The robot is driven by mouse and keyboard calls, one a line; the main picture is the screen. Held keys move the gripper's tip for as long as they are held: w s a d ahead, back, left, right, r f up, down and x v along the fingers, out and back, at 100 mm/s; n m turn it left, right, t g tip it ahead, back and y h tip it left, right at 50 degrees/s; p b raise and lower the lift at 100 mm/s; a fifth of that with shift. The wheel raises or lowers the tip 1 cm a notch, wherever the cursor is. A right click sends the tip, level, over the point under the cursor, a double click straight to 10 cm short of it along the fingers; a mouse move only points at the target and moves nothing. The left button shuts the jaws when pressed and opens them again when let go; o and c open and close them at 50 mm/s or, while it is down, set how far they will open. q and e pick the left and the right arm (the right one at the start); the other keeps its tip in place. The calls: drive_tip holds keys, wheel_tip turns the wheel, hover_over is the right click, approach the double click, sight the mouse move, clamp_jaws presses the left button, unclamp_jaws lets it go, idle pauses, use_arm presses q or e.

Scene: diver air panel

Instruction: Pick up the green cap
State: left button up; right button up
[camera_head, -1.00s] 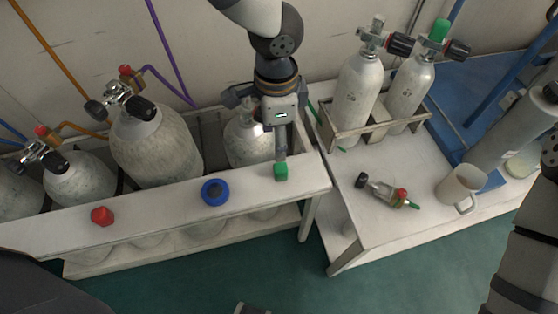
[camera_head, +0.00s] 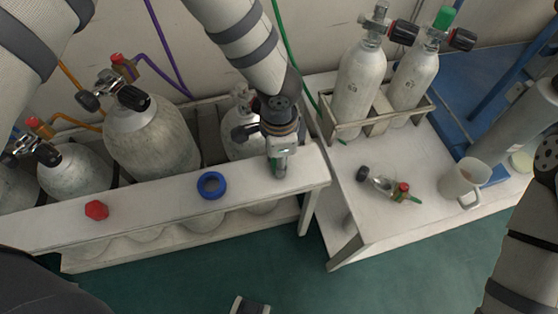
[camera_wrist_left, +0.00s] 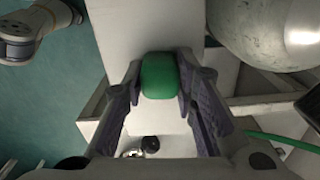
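The green cap (camera_head: 279,172) is a small rounded block at the right end of the white bench top, mostly covered by my left gripper (camera_head: 279,162) in the head view. In the left wrist view the green cap (camera_wrist_left: 160,76) sits between the two fingertips of my left gripper (camera_wrist_left: 160,82). Both fingertips lie against its sides, and no gap shows. The cap appears to be at the bench surface; I cannot tell whether it is lifted. My right arm shows at the right edge of the head view, but its gripper is out of view.
The right table (camera_head: 350,235) holds a valve piece (camera_head: 390,187), a mug (camera_head: 463,183) and two racked cylinders (camera_head: 358,90).

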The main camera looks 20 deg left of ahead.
idle(0.3)
use_arm(q)
wheel_tip(320, 180, up, 4)
drive_tip(key=shift+f+p, duration=0.1)
drive_tip(key=shift+p, duration=0.25)
drive_tip(key=s+d+r+p, duration=0.2)
drive_tip(key=s+d+r, duration=0.7)
drive_tip(key=s, duration=0.1)
drive_tip(key=shift+d+r, duration=0.2)
drive_tip(key=shift+d, duration=0.1)
use_arm(e)
drive_tip(key=shift+t, duration=0.7)
drive_tip(key=w+r, duration=0.3)
drive_tip(key=shift+w+r, duration=0.25)
drive_tip(key=shift+r, duration=0.05)
